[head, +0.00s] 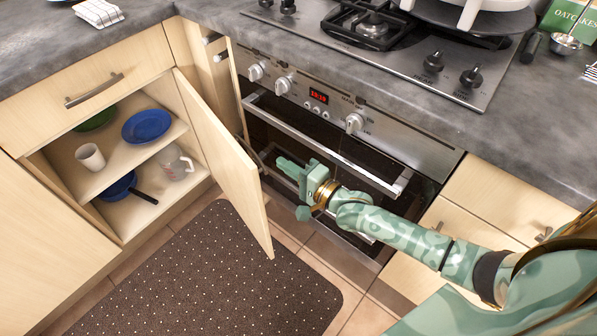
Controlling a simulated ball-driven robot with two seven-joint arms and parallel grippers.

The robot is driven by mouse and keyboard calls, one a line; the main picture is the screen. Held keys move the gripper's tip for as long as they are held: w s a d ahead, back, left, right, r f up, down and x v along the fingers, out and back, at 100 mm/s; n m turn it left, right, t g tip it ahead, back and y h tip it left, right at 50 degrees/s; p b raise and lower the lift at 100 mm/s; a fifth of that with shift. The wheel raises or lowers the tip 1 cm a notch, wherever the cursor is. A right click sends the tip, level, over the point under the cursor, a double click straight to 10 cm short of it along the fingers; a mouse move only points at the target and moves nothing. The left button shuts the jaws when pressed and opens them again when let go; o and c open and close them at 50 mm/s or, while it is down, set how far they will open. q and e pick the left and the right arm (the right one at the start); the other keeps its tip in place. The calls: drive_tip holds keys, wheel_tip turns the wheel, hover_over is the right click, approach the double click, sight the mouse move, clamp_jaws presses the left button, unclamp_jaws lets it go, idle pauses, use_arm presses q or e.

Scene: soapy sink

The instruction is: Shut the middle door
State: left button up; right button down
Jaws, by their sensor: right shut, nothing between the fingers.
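A pale wooden cabinet door (228,165) stands wide open, swung out from the cabinet under the left counter. Its inner face is toward the shelves, and its outer face is mostly hidden. My right gripper (285,168) is shut and empty. It is just to the right of the door, on its outer side, in front of the oven. A dark bar, perhaps the door's handle, shows between the door and the fingers; I cannot tell whether they touch. My left gripper is not in view.
The open cabinet holds a blue bowl (146,126), a white cup (90,157), a clear jug (175,163) and a blue pan (118,187). The oven (330,140) is close behind my right gripper. A dark dotted mat (210,275) covers the floor below.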

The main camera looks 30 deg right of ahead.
sight(264, 170)
drive_tip(key=shift+w+a+b, duration=0.25)
drive_tip(key=shift+w+a, duration=0.1)
drive_tip(key=shift+a, duration=0.5)
drive_tip(key=shift+w+a+b, duration=0.3)
drive_tip(key=shift+a, duration=0.5)
drive_tip(key=shift+w+a+b, duration=0.25)
drive_tip(key=shift+w+a, duration=0.1)
drive_tip(key=shift+a, duration=0.5)
